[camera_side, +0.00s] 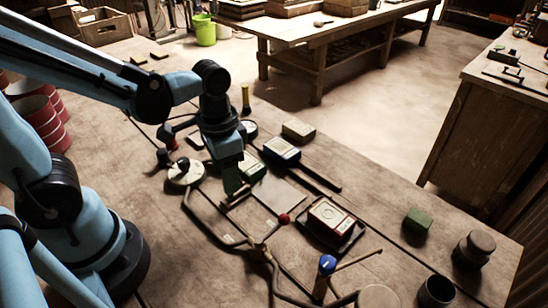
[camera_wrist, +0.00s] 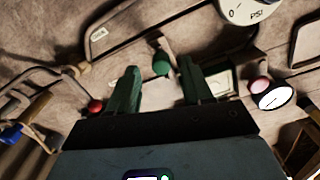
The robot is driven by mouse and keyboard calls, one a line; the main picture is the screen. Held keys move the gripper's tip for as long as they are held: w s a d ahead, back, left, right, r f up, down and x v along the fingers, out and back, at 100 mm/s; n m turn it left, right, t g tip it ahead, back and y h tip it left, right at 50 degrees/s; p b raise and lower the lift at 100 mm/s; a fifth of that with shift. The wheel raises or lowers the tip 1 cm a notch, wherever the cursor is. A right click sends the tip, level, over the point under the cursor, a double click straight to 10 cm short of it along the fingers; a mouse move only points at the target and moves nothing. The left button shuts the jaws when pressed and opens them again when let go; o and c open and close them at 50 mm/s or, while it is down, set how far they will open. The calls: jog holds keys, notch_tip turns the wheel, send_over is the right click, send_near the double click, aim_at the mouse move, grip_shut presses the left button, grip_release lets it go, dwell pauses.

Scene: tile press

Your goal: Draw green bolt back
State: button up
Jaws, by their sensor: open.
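The green bolt shows in the wrist view as a round green knob (camera_wrist: 161,64) on a short pale stem. My gripper (camera_wrist: 159,66) is open, with its two green fingers on either side of the knob. The picture does not show clearly whether either finger touches the knob. In the side view my gripper (camera_side: 233,182) points down over the press area on the bench. I cannot make out the bolt there; the gripper seems to hide it.
A red ball knob (camera_side: 284,219) and a blue-topped handle (camera_side: 327,264) stand on bent bars nearby. A white dial (camera_side: 186,173) lies left of the gripper. Dark cups stand at the front right.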

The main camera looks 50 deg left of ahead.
notch_tip(320, 180, up, 10)
jog(key=shift+f, duration=0.2)
dwell(0.3)
jog(key=w+a+n+t, duration=0.1)
jog(key=t, duration=0.1)
jog(key=w+a+f+n+t, duration=0.1)
jog(key=t, duration=0.1)
jog(key=w+a+f+n+t, duration=0.1)
jog(key=t, duration=0.2)
jog(key=shift+a, duration=0.2)
